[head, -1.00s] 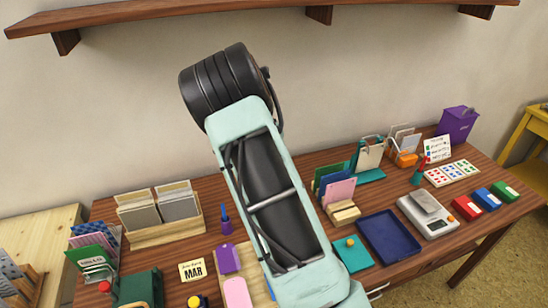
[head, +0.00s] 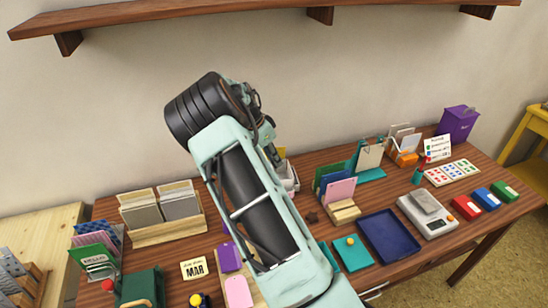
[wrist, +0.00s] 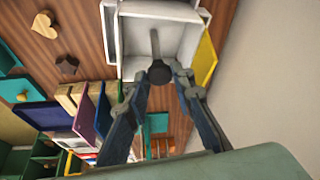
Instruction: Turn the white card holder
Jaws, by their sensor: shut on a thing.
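The white card holder (wrist: 128,46) is an open box of white compartments at the top of the wrist view. A grey stem with a dark round knob (wrist: 159,73) rises from it. In the head view the white card holder (head: 291,182) shows only partly, behind my arm. My gripper (wrist: 162,75) has its two fingertips on either side of the dark knob and is shut on it. A yellow card (wrist: 204,60) stands at the holder's right side in the wrist view.
Upright coloured cards in a wooden stand (head: 345,211) stand close to the right of the holder. A dark star-shaped piece (head: 312,217) lies in front of it. A blue tray (head: 390,237) and a scale (head: 428,214) are farther right. A wooden shelf (head: 200,14) hangs above.

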